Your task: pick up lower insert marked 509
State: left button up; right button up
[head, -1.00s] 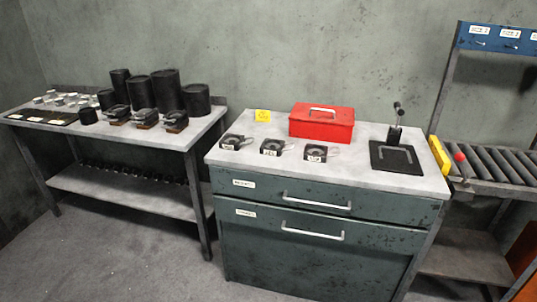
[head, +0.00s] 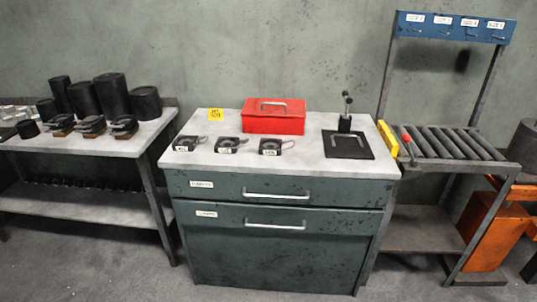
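Three dark inserts with white number tags and light ring handles stand in a row on the cabinet top: a left one (head: 186,143), a middle one (head: 228,145) and a right one (head: 271,147). Their tag numbers are too small to read surely, so I cannot tell which is 509. A yellow note (head: 215,114) with small dark writing is behind them. Neither of my grippers is in view.
A red toolbox (head: 273,116) stands behind the inserts, and a black pad (head: 347,145) lies to their right. A roller rack (head: 450,143) stands right of the cabinet (head: 280,240). The left table (head: 105,147) carries dark cylinders and blocks. The floor in front is clear.

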aim_at(277, 145)
jog(key=i+l, duration=0.2)
jog(key=i, duration=0.2)
jog(key=i+l, duration=0.2)
jog(key=i, duration=0.2)
jog(key=i+l, duration=0.15)
jog(key=i, duration=0.25)
jog(key=u, duration=0.05)
